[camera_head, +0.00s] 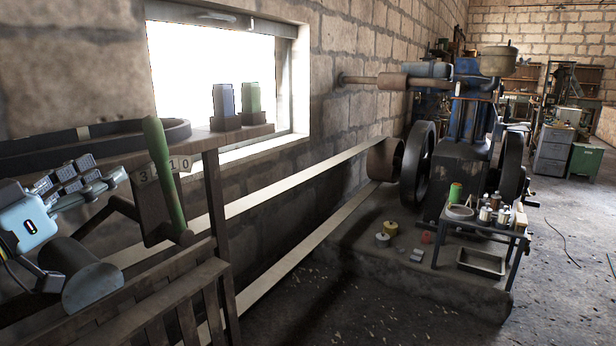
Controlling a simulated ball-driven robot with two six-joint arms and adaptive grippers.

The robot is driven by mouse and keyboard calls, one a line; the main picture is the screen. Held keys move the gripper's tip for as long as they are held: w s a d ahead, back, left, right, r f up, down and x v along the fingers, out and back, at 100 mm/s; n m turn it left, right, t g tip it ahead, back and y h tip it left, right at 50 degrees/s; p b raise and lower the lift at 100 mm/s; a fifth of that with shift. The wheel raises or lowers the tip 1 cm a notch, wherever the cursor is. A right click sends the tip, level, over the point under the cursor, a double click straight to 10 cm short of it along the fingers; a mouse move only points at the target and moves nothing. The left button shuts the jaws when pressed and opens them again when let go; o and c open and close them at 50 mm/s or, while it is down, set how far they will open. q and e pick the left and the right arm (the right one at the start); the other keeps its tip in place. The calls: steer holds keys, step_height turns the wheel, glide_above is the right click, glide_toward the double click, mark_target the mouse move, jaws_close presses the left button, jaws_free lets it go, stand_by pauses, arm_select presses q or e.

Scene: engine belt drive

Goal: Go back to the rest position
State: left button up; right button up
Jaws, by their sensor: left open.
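My left gripper (98,176) comes in at the left edge, with a light blue wrist housing. It is open with nothing between its fingers. To its right, a green lever (163,170) stands slightly tilted on a dark bracket with a plate (160,170) marked with numbers. A small gap shows between my fingertips and the lever. My right gripper is out of view.
A wooden railing (160,305) stands below my left gripper. A flat belt (290,183) runs to the engine (465,160) with its flywheels. A side table (470,226) holds small containers. Blue and green blocks (250,97) stand by the window. Open floor lies at right.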

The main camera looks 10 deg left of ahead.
arm_select(q)
steer(key=s+d+f+m+g+h, duration=0.1)
steer(key=s+d+f+m+g, duration=0.1)
steer(key=s+d+f+g, duration=0.4)
steer(key=s+d+f+m+g+h, duration=0.1)
steer(key=s+d+f+g, duration=0.2)
steer(key=d+f, duration=0.6)
steer(key=s+a+f+n+g+y, duration=0.2)
steer(key=s+f+g+y, duration=0.2)
steer(key=s, duration=0.4)
steer(key=s+a+f+n+g+y, duration=0.2)
steer(key=s+f+g+y, duration=0.15)
steer(key=s, duration=0.35)
step_height(320, 180, down, 24)
steer(key=s+a+g, duration=0.1)
steer(key=a, duration=0.2)
steer(key=s+a+f+g, duration=0.1)
steer(key=s+f, duration=1.6)
steer(key=s, duration=0.2)
steer(key=shift+s+f+n, duration=0.25)
steer(key=shift+f+n, duration=0.1)
steer(key=shift+n, duration=0.05)
steer(key=shift+g+h, duration=0.25)
